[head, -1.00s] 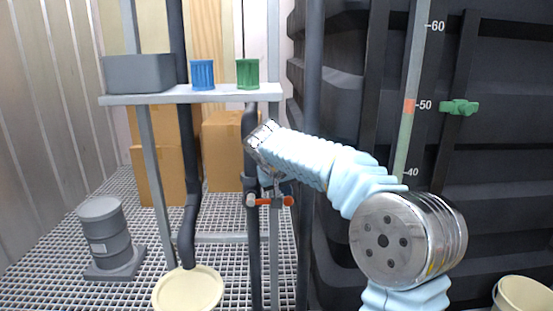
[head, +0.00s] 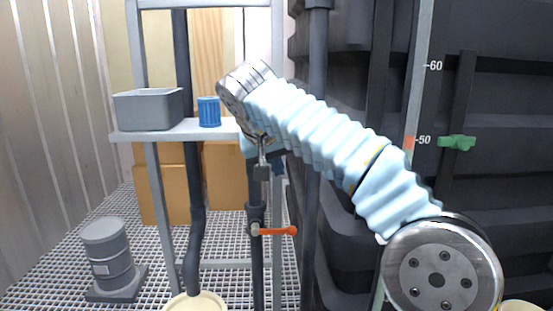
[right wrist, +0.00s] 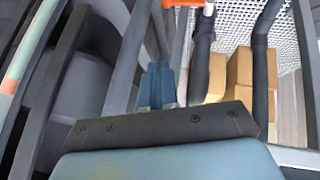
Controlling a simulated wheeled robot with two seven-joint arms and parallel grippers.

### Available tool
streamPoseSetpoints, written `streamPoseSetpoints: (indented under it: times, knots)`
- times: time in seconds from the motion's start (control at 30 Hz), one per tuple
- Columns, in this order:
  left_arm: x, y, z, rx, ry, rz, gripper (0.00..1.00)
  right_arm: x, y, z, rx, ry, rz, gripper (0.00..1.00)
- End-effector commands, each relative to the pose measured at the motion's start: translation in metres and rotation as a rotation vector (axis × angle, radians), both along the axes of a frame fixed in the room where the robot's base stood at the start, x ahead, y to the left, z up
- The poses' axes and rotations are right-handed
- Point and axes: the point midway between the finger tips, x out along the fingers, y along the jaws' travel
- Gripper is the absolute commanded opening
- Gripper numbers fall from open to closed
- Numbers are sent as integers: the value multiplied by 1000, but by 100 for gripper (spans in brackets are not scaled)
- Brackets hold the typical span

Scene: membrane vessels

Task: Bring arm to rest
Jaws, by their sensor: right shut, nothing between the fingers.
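My right arm reaches in from the lower right of the head view in a light blue sleeve, its metal wrist raised in front of the shelf. My right gripper (head: 279,166) is mostly hidden behind the wrist and the valve pipe; only a bit of dark blue shows. In the right wrist view its dark blue fingers (right wrist: 158,85) are together, with nothing between them. My left gripper is not in view.
The shelf (head: 160,134) holds a grey bin (head: 148,109) and a blue cup (head: 209,111). A pipe valve with an orange handle (head: 278,230) stands below my wrist. Brown boxes (head: 226,180), a grey drum (head: 108,252) and a dark ribbed wall (head: 510,110) surround it.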

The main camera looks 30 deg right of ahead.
Motion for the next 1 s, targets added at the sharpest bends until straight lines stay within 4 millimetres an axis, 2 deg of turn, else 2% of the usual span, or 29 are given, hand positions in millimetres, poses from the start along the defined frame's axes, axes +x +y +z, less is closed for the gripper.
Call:
streamPoseSetpoints:
  times: [0.1,0.3,0.37,0.47,0.57,0.63,0.73,0.77,0.8,0.87,0.9,0.97,1.0]
  knots:
    - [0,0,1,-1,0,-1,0,-3,3,6,0,-1,0,0]
    - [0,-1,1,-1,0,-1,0,-2,5,4,-1,3,5,0]
    - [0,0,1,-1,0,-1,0,5,9,-3,-2,13,25,0]
    - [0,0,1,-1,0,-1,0,29,26,-36,-4,54,107,0]
    - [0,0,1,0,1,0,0,63,55,-97,15,117,241,0]
    - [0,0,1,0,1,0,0,82,78,-152,48,168,341,0]
    - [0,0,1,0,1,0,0,95,110,-234,125,234,467,0]
    - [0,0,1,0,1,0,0,96,119,-259,153,252,500,0]
    - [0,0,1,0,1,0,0,95,131,-293,195,274,538,0]
    - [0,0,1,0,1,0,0,88,148,-343,265,302,587,0]
    - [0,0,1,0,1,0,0,80,159,-376,315,319,612,0]
    - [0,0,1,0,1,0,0,63,175,-424,397,339,638,0]
    - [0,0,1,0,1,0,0,49,185,-455,452,349,647,0]
